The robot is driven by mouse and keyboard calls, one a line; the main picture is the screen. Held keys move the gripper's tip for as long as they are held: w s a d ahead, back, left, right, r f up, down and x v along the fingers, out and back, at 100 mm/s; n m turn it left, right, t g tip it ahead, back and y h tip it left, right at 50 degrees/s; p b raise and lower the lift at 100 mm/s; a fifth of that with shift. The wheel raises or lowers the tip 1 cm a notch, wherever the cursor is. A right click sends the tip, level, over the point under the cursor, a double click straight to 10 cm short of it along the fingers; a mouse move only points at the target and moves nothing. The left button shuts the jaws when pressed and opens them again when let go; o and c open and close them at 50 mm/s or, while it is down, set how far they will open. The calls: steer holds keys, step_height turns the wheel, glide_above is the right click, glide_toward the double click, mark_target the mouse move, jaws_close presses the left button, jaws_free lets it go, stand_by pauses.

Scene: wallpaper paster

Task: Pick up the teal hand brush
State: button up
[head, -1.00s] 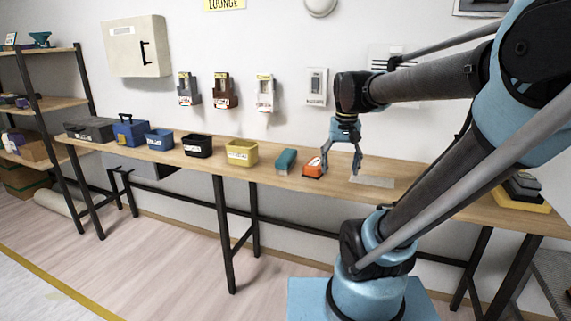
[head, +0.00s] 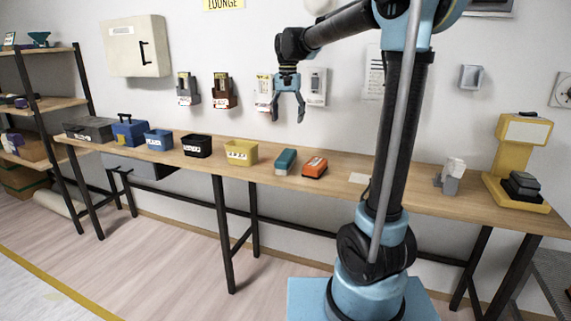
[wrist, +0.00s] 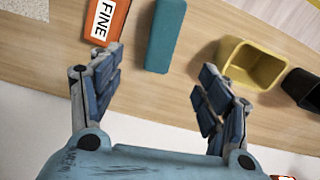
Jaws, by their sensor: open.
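The teal hand brush (head: 285,161) lies on the wooden workbench (head: 340,179), between a yellow bin and an orange block. In the wrist view the teal brush (wrist: 164,35) lies ahead of the fingers, near the middle top. My gripper (head: 289,115) is open and empty. It hangs above the bench, over the brush in the head view, with clear space between them. In the wrist view its two fingers (wrist: 160,90) are spread wide. Nothing hides the brush in the head view.
The orange block (head: 314,167) marked FINE sits close to the right of the brush. The yellow bin (head: 241,153) stands to its left, then a black bin (head: 197,146) and blue bins. Wall dispensers (head: 264,95) hang behind my gripper. A yellow machine (head: 520,165) stands at the far right.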

mark_target(286, 154)
step_height(286, 154, down, 12)
steer(key=shift+a, duration=0.1)
steer(key=shift+a+f, duration=0.2)
steer(key=shift+f, duration=2.45)
steer(key=c, duration=1.2)
